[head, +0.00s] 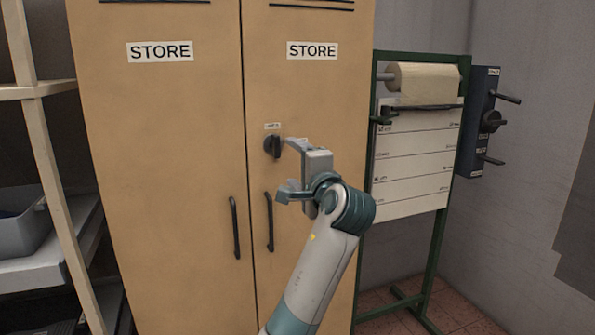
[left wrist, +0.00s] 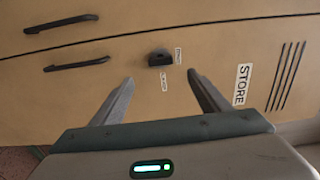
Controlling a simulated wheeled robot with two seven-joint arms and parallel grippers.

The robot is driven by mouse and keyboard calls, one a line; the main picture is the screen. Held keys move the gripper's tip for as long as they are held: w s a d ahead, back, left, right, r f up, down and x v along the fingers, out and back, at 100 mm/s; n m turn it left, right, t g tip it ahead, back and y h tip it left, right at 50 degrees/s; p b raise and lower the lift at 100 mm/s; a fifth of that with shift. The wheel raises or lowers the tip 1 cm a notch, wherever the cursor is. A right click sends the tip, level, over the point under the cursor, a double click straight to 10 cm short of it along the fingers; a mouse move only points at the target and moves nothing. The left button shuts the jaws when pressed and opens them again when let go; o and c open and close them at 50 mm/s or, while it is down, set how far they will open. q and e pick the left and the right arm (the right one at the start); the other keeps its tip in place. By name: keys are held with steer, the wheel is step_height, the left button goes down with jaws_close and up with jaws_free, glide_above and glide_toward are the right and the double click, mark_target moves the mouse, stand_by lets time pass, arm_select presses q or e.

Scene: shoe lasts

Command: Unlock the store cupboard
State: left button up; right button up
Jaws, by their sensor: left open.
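The store cupboard (head: 170,130) is tan with two closed doors, each with a STORE label and a black bar handle. A black lock knob (head: 272,146) sits on the right door near the seam, under a small white label. The knob also shows in the left wrist view (left wrist: 160,57), beyond the fingertips and between their lines. My left gripper (head: 286,166) is open and empty in front of the right door, just right of and below the knob in the head view. It appears apart from the knob. My right gripper is in neither view.
The left door handle (head: 235,228) and right door handle (head: 269,222) stick out below the knob. A green-framed stand (head: 443,240) with a paper roll (head: 425,79) is at the right. A shelf (head: 50,262) with a grey bin (head: 22,232) is at the left.

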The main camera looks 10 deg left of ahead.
arm_select(q)
steer(key=shift+v, duration=0.85)
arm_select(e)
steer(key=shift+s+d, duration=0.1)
